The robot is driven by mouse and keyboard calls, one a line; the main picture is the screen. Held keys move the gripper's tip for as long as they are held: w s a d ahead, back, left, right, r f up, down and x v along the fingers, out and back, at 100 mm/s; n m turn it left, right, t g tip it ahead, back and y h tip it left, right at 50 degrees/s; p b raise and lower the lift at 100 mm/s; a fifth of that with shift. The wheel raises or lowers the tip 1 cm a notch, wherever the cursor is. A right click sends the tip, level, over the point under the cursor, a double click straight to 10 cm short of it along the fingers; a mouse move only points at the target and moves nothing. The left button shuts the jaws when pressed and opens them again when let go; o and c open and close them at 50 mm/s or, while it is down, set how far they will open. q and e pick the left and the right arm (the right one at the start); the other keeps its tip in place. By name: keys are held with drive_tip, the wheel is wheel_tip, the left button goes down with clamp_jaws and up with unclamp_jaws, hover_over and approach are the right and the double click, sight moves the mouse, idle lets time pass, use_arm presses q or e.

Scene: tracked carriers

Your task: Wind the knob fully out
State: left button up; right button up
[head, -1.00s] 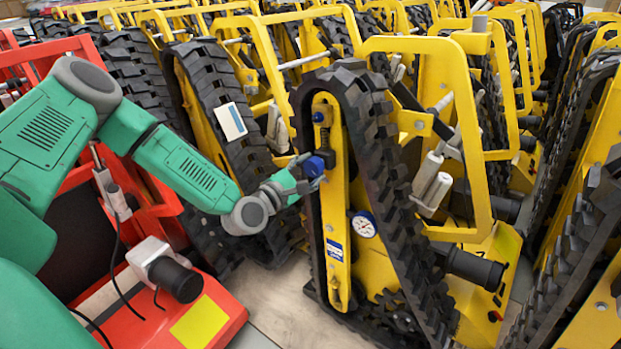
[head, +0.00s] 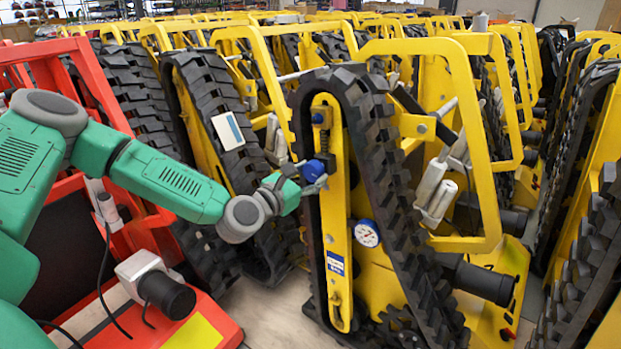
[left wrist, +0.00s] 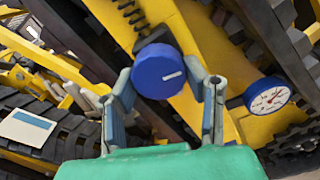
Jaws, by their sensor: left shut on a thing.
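The blue knob (head: 312,170) sits on the yellow side plate of the nearest tracked carrier, beside a dark spring. In the left wrist view the knob (left wrist: 159,71) shows its round face with a white mark pointing to the right. My left gripper (head: 308,172) is shut on the knob, and its fingers (left wrist: 168,80) stand on either side of it. Where the fingertips touch the knob is partly hidden behind its face. My right gripper is in no view.
A round dial gauge (head: 367,233) sits right of the plate, below the knob. The black track (head: 385,150) loops close around the plate. A red carrier (head: 205,315) with a camera-like box stands at the lower left. Yellow carriers crowd the back and right.

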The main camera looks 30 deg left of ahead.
use_arm(q)
drive_tip(key=shift+s+f, duration=0.15)
drive_tip(key=shift+f, duration=0.2)
drive_tip(key=o, duration=1.1)
drive_tip(key=shift+o, duration=0.2)
drive_tip(key=shift+r, duration=0.1)
drive_tip(key=shift+r, duration=0.1)
drive_tip(key=s+a, duration=0.1)
drive_tip(key=s, duration=1)
drive_tip(key=shift+s, duration=0.35)
